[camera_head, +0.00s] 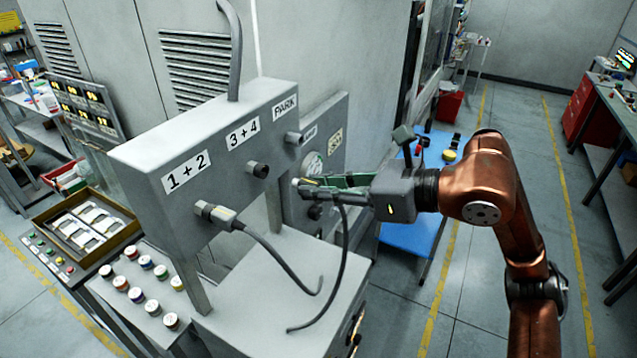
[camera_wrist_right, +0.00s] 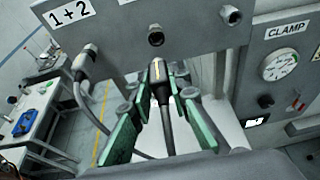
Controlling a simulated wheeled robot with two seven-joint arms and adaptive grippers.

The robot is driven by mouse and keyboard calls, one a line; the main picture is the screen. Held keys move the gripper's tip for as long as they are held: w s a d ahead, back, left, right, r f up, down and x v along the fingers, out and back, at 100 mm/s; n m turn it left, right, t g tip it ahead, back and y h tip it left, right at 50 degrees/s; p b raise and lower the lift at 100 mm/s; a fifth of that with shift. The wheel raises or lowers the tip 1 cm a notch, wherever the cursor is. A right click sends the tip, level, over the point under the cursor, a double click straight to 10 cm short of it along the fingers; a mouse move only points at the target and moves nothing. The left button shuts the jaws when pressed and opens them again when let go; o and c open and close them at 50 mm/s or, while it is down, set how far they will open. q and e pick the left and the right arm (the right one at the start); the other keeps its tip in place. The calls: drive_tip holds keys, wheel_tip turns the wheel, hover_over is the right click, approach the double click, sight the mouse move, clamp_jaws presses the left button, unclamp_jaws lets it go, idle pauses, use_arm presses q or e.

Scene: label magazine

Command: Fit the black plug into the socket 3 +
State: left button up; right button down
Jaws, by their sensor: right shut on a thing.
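My right gripper (camera_head: 325,184) is shut on the black plug (camera_head: 304,182), which shows a yellow strip; its cable hangs below. In the right wrist view the black plug (camera_wrist_right: 161,88) lies between the green fingers (camera_wrist_right: 158,112), its tip pointing at the panel. The socket 3 + 4 (camera_head: 258,170) is empty, on the panel under its label. In the wrist view this socket (camera_wrist_right: 156,37) shows just above the plug's tip. In the head view the plug is to the right of the socket and apart from it. My left gripper is not in view.
A second plug (camera_head: 216,214) with a cable sits in the socket 1 + 2. The PARK socket (camera_head: 293,137) is empty. A CLAMP gauge (camera_wrist_right: 279,65) is on the panel at the right. Several round buttons (camera_head: 137,294) are on the lower ledge.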

sight(301, 178)
drive_tip(key=shift+d, duration=0.1)
drive_tip(key=shift+d+f, duration=0.1)
drive_tip(key=shift+w+a, duration=0.55)
drive_tip(key=shift+a, duration=0.25)
drive_tip(key=shift+w+a, duration=0.25)
drive_tip(key=shift+a, duration=0.25)
drive_tip(key=shift+w+a, duration=0.25)
drive_tip(key=shift+a, duration=0.05)
drive_tip(key=shift+w+a, duration=0.4)
drive_tip(key=shift+a, duration=0.1)
drive_tip(key=shift+w+a, duration=0.2)
drive_tip(key=shift+a, duration=0.25)
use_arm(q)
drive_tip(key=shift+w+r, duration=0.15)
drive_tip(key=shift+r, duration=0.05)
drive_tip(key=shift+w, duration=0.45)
